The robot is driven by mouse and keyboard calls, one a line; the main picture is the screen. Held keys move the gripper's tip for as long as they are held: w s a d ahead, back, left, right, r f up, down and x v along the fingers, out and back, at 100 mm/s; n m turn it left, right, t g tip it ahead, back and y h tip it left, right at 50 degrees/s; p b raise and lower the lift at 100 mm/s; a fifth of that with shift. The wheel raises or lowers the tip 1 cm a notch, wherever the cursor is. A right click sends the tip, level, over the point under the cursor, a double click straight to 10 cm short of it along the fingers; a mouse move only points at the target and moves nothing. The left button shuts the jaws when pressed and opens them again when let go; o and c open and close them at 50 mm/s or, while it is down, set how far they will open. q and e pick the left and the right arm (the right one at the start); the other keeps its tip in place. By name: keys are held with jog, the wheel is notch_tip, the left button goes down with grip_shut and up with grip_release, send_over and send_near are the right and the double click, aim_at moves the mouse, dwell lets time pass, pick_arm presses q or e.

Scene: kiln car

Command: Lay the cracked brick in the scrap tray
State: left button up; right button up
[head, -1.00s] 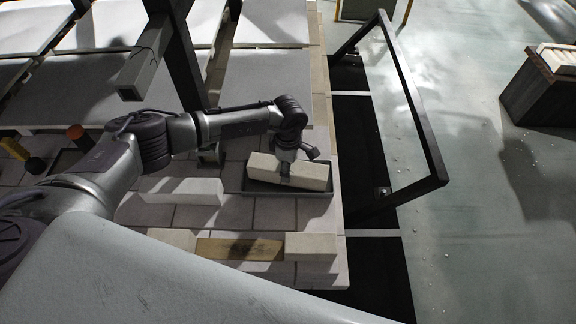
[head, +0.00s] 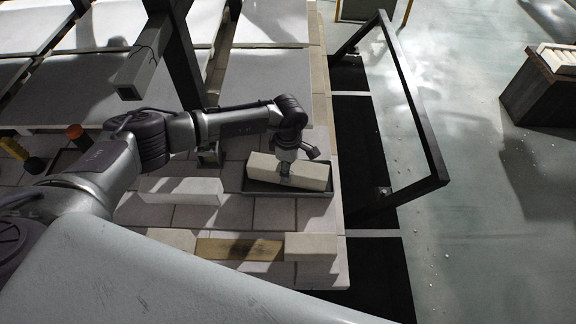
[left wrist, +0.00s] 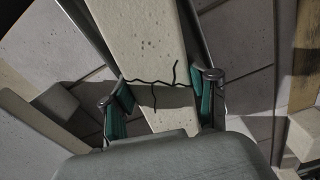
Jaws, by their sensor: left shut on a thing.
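The cracked brick (head: 300,172) is a long cream block, and the dark branching crack across it shows in the left wrist view (left wrist: 142,35). My left gripper (head: 286,176) comes down on it from above, its green-padded fingers (left wrist: 160,105) on either side of the brick. The brick lies within the outline of the scrap tray (head: 290,192), a shallow dark tray, and sits slightly askew to it. I cannot tell whether its underside touches the tray floor. My right gripper is in neither view.
A pale block (head: 182,190) lies left of the tray. A front row holds a pale block (head: 311,246), a brown wooden piece (head: 240,249) and another pale block (head: 172,238). A dark upright post (head: 180,60) stands behind my arm. A dark metal frame (head: 412,100) stands at right.

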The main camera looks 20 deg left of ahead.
pick_arm(q)
jog(key=shift+f+b, duration=0.3)
dwell(0.4)
jog(key=shift+f+b, duration=0.3)
jog(key=shift+f, duration=0.05)
dwell(0.4)
jog(key=o, duration=1.5)
jog(key=shift+f, duration=0.1)
jog(key=shift+r, duration=0.2)
